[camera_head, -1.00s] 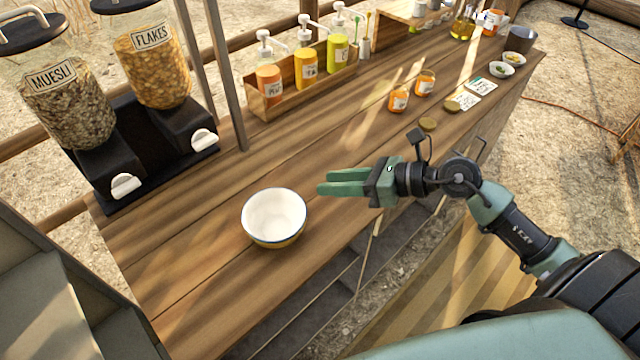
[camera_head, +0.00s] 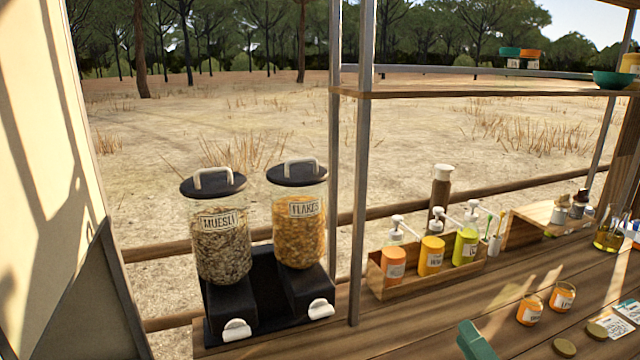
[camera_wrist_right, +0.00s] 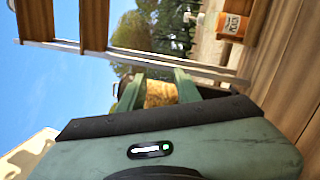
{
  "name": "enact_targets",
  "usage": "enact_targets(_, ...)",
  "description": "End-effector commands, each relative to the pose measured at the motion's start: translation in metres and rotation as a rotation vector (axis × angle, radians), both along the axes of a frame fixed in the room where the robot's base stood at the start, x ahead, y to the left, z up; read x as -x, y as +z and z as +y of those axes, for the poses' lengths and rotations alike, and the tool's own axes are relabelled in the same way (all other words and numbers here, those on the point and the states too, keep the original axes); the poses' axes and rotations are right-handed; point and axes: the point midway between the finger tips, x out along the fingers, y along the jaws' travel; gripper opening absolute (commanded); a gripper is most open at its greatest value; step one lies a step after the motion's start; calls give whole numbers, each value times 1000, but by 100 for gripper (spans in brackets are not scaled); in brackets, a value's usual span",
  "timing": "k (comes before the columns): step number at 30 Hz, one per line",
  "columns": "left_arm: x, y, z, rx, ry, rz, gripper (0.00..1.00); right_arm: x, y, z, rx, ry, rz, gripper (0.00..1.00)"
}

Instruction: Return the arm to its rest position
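My right gripper (camera_head: 475,342) shows only as a green finger part at the bottom edge of the head view, in front of the wooden counter (camera_head: 420,325). In the right wrist view its two green fingers (camera_wrist_right: 160,78) stand apart with nothing held between them. A yellow-brown thing shows behind the gap, apparently the flakes container in the background. The rest of my right arm is out of the head view. My left gripper is in neither view.
Muesli (camera_head: 222,240) and flakes (camera_head: 299,225) dispensers stand at the counter's left, beside metal posts (camera_head: 362,180). A wooden box (camera_head: 425,277) holds pump bottles. Small orange jars (camera_head: 530,309) stand to the right. A shelf (camera_head: 480,93) crosses above the counter.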

Motion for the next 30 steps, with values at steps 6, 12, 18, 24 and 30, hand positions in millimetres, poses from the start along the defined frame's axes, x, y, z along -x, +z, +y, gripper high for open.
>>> enact_targets(6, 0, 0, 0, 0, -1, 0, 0, 27, -84, -64, -741, -432, 346, 34)
enact_targets(12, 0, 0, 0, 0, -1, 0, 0, 99, -189, -45, -1187, -757, 754, 34)
enact_targets(18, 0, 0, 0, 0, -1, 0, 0, 158, -234, -5, -1365, -928, 1039, 34)
enact_targets(24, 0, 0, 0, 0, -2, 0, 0, 211, -254, 38, -1456, -1050, 1287, 34)
enact_targets(30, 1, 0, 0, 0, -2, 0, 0, 213, -303, 48, -1456, -1097, 1358, 34)
